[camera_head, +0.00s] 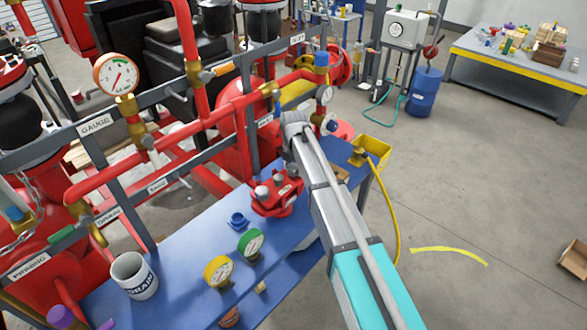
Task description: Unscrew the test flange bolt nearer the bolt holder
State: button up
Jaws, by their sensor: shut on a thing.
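The test flange (277,197) is a red block with silver bolt heads on top, standing on the blue bench. My arm comes in from the lower right and its end section bends down over the right side of the flange. My gripper (291,168) is mostly hidden behind my arm and shows only as a small dark part there. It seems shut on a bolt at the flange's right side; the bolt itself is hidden. A small blue holder-like piece (237,220) sits on the bench just left of the flange; I cannot tell if it is the bolt holder.
The floor at right is mostly open.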

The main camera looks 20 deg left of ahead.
jog(key=n, duration=0.5)
jog(key=shift+s+d+n, duration=0.1)
jog(key=shift+d+n, duration=0.05)
jog(key=shift+n, duration=0.25)
jog(key=o, duration=1.2)
jog(key=shift+m, duration=0.3)
